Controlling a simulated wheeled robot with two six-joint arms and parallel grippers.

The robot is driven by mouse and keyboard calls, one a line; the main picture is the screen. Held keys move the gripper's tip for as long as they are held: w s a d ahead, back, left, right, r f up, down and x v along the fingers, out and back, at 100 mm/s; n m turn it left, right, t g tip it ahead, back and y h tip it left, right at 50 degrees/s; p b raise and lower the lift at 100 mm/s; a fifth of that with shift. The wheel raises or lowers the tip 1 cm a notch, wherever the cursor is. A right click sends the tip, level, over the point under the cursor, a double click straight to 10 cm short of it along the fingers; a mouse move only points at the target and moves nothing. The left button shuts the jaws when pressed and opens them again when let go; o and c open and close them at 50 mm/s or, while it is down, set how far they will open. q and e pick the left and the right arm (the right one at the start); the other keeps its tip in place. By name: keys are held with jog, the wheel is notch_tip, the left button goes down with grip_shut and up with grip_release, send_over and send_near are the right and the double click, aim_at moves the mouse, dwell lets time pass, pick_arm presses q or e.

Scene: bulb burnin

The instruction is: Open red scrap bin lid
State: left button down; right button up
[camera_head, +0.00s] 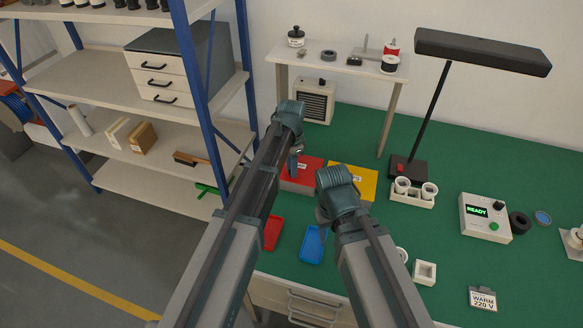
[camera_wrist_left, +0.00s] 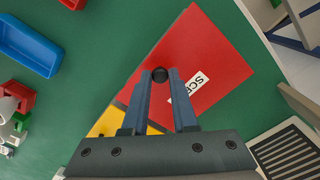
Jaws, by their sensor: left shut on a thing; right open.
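The red scrap bin (camera_head: 301,176) stands on the green bench behind my arms, with its lid down. In the left wrist view its red lid (camera_wrist_left: 212,62) carries a white label with partly covered lettering and a dark round knob (camera_wrist_left: 160,74). My left gripper (camera_wrist_left: 162,80) is shut on this knob, its blue fingers on either side. In the head view my left gripper (camera_head: 296,160) is over the red bin, partly hidden by my arm. My right gripper (camera_head: 325,212) is in front of the yellow bin; its fingers are mostly hidden, and it appears empty.
A yellow bin (camera_head: 369,182) adjoins the red bin on the right. A red tray (camera_head: 272,232) and a blue tray (camera_head: 313,243) lie in front. A lamp (camera_head: 407,168), a white socket rack (camera_head: 412,200) and a READY tester (camera_head: 484,218) stand to the right.

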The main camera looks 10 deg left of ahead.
pick_arm(q)
jog(key=shift+w+r, duration=0.1)
jog(key=shift+r, duration=0.05)
dwell(0.8)
jog(key=r+p, duration=0.1)
jog(key=w+r+p, duration=0.2)
jog(key=shift+d+r+p, duration=0.25)
jog(key=shift+p, duration=0.1)
jog(key=shift+w+d+r+p, duration=0.15)
jog(key=shift+w+r+p, duration=0.55)
jog(key=shift+w+r, duration=0.1)
jog(key=shift+w+r+p, duration=0.3)
jog(key=shift+w, duration=0.2)
jog(key=c, duration=0.9)
grip_release()
jog(key=shift+w+f, duration=0.1)
jog(key=shift+o, duration=1)
jog(key=shift+f, duration=0.1)
